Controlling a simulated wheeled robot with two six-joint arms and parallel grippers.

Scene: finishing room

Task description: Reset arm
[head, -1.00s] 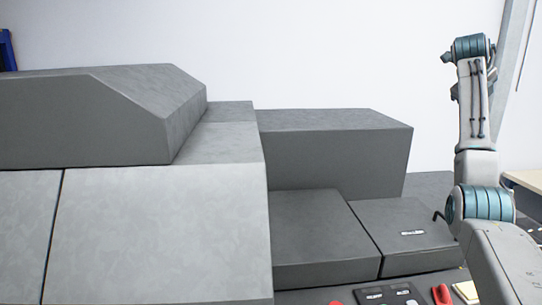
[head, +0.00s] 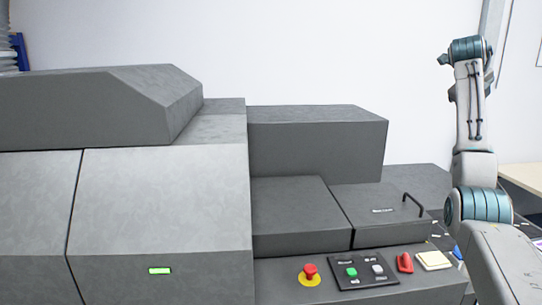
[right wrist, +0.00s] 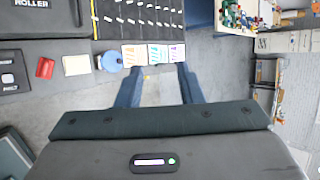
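My right arm (head: 470,120) stands bent upward at the right side of the head view. Its gripper is hard to make out there. In the right wrist view my right gripper (right wrist: 160,72) has its two dark fingers apart with nothing held between them. The fingers point toward three small colour-printed cards (right wrist: 153,55) at the edge of the machine top. My left gripper is in neither current view.
A large grey machine (head: 165,200) fills the left and middle. Its front ledge carries a red stop button (head: 310,272), a button panel (head: 363,270), a red object (head: 405,262) and a cream pad (head: 433,260). A lid handle (head: 412,203) stands beside my right arm.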

